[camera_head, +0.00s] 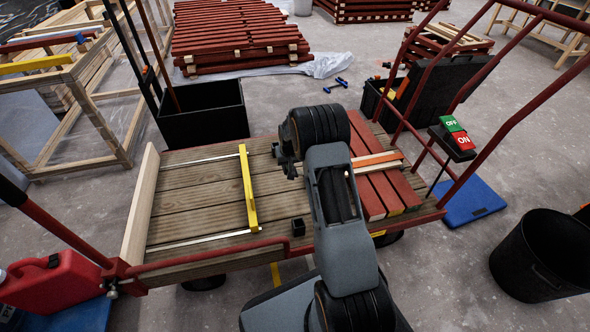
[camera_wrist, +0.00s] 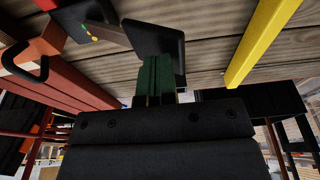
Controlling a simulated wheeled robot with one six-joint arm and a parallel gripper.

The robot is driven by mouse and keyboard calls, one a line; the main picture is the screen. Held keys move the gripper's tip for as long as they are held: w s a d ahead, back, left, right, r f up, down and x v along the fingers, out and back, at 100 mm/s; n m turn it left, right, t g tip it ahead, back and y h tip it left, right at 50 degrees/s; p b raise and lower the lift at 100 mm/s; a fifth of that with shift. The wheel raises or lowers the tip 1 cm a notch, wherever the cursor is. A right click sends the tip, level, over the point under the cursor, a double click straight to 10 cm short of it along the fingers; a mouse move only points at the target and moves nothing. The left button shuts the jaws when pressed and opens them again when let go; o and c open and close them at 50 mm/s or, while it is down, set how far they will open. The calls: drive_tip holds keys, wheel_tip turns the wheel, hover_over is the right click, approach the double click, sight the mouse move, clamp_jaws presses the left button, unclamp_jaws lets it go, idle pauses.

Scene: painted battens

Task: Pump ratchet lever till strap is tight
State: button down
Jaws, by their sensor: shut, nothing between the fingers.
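An orange strap (camera_head: 377,160) runs across the red battens (camera_head: 385,190) on the right part of the cart deck. In the head view my arm covers its left end, and I cannot see the ratchet there. In the wrist view the strap (camera_wrist: 40,48) shows at upper left with a dark hook-like loop (camera_wrist: 25,72). Beside it is a dark housing (camera_wrist: 85,18) with small coloured dots, and a black plate (camera_wrist: 155,42), perhaps the ratchet and its lever. My gripper (camera_wrist: 158,72) is shut and empty, close below the plate; contact is unclear. How tight the strap is, I cannot tell.
A yellow bar (camera_head: 248,188) stands on the wooden deck (camera_head: 190,195), left of my arm. Red rails (camera_head: 480,150) and a switch box (camera_head: 452,137) are at right. A black bin (camera_head: 203,110) stands behind.

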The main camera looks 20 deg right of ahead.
drive_tip(key=shift+r+p, duration=1.9)
drive_tip(key=shift+r, duration=1.2)
